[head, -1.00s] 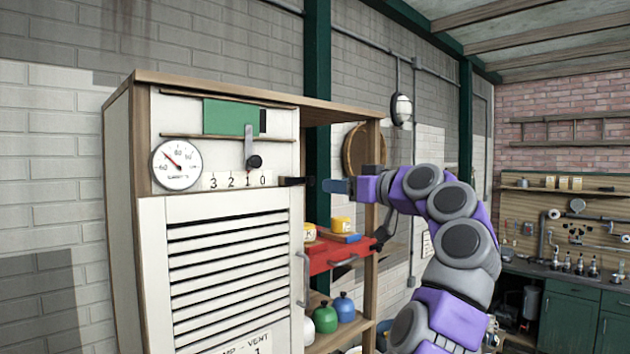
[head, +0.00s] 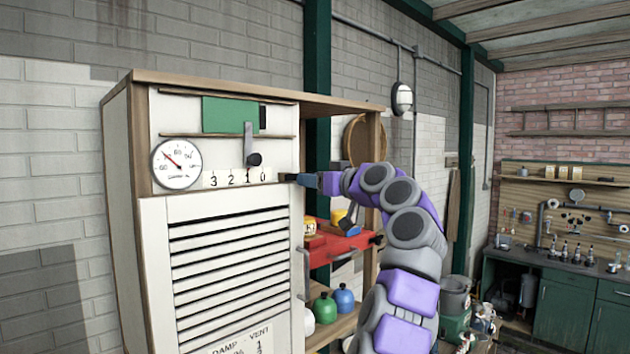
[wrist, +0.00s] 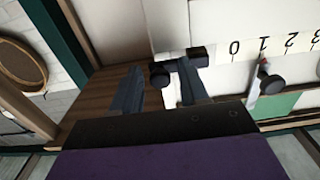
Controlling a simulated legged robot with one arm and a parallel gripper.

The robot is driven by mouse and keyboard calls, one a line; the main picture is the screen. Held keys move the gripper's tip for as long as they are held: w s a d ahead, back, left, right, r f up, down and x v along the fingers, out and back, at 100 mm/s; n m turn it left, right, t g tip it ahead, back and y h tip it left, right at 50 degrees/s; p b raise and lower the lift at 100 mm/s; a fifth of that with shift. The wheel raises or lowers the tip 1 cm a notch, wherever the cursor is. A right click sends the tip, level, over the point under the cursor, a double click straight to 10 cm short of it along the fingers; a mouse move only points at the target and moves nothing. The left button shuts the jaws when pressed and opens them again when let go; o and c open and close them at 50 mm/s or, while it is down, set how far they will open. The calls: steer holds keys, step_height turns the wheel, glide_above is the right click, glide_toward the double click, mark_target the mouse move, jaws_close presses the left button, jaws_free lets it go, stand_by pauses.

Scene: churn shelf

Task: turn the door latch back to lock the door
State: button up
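The door latch is a small dark piece (head: 287,177) at the upper right corner of the white louvred door (head: 228,255). In the wrist view it shows as a dark block (wrist: 199,56) with a round black knob (wrist: 160,76). My gripper (head: 305,180) is at the latch, coming from the right. In the wrist view my gripper (wrist: 159,67) has its two fingers apart, with the knob between them and the right finger overlapping the block. Whether a finger touches the latch cannot be told. Part of the latch is hidden behind my gripper in the head view.
A lever with a black knob (head: 253,159) hangs above the 3-2-1-0 scale (head: 237,178), beside a round gauge (head: 177,163). Right of the door, open shelves hold a red drawer or tray (head: 342,245) and bottles (head: 344,299). The wooden side frame stands close to my arm.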

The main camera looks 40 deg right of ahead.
steer(key=shift+d, duration=0.1)
jaws_close()
steer(key=shift+f, duration=0.1)
steer(key=m, duration=0.2)
steer(key=f+m, duration=0.1)
steer(key=m, duration=0.1)
steer(key=a+f+m, duration=0.1)
steer(key=m, duration=0.1)
steer(key=shift+s+a+f+m, duration=0.1)
steer(key=shift+m, duration=0.2)
steer(key=m+p, duration=0.1)
steer(key=a+f+m+p, duration=0.1)
steer(key=m, duration=0.1)
steer(key=a+m, duration=0.1)
steer(key=m, duration=0.1)
steer(key=shift+f+p, duration=0.2)
steer(key=shift+p, duration=0.2)
steer(key=m+p, duration=0.1)
steer(key=a+m+p, duration=0.1)
steer(key=m, duration=0.1)
steer(key=m+p, duration=0.2)
steer(key=shift+s+a+f, duration=0.1)
steer(key=shift+a+f, duration=0.2)
steer(key=shift+a, duration=0.1)
steer(key=shift+a+f+m+p, duration=0.1)
steer(key=shift+a+m+p, duration=0.1)
steer(key=shift+m+p, duration=0.3)
steer(key=shift+f, duration=0.1)
